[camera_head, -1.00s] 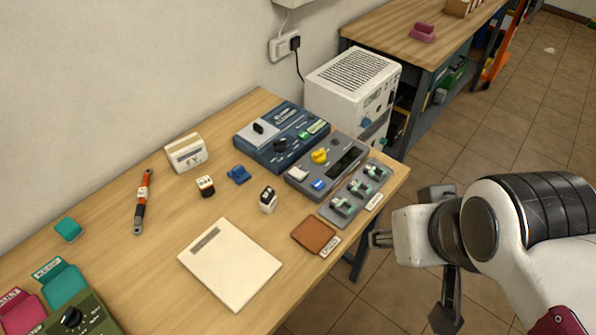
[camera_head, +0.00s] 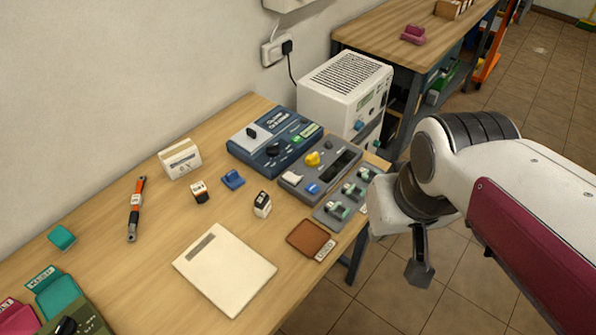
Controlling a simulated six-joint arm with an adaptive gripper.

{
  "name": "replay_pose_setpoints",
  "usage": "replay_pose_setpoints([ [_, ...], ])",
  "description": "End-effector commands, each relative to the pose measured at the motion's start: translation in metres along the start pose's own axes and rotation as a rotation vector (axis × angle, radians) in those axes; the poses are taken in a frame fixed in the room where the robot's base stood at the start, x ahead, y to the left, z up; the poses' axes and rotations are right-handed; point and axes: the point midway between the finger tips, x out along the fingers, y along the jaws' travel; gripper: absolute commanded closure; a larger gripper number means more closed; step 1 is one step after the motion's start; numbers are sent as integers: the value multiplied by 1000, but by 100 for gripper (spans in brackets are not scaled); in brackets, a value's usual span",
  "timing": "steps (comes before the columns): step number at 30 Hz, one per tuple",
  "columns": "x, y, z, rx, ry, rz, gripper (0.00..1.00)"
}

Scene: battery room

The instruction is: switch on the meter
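Several devices stand on the wooden table. A grey box (camera_head: 320,170) has a yellow knob (camera_head: 312,159), a dark display (camera_head: 342,163), a white switch and a blue switch. A blue box (camera_head: 275,145) with a black knob and a green button stands behind it. Their labels are too small to read, so I cannot tell which one is the meter. My gripper (camera_head: 419,262) is just right of the table's edge, beside the grey box and apart from it. One dark finger shows, pointing down; the other is hidden, so its opening is unclear.
A strip of green-handled switches (camera_head: 349,198) lies between the grey box and my wrist. A brown tray (camera_head: 309,238), a white panel (camera_head: 224,268), a small black-and-white block (camera_head: 262,204) and a blue piece (camera_head: 232,179) lie nearby. A white cabinet (camera_head: 345,88) stands behind.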

Motion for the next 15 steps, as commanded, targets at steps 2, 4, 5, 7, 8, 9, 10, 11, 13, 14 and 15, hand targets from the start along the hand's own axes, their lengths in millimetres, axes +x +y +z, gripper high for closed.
replay_pose_setpoints([
  [2,4,-2,-7,-3,-19,-4,100],
  [4,7,-3,-13,-8,-32,-7,100],
  [5,9,-4,-16,-10,-37,-8,100],
  [7,12,-5,-22,-16,-49,-11,100],
  [8,14,-6,-25,-19,-55,-13,100],
  [9,16,-7,-29,-23,-62,-14,100],
  [10,18,-7,-32,-26,-67,-16,100],
  [11,19,-8,-35,-29,-71,-17,100],
  [13,23,-10,-42,-38,-83,-21,100],
  [14,25,-10,-45,-42,-87,-22,100],
  [15,27,-11,-49,-48,-94,-25,100],
])
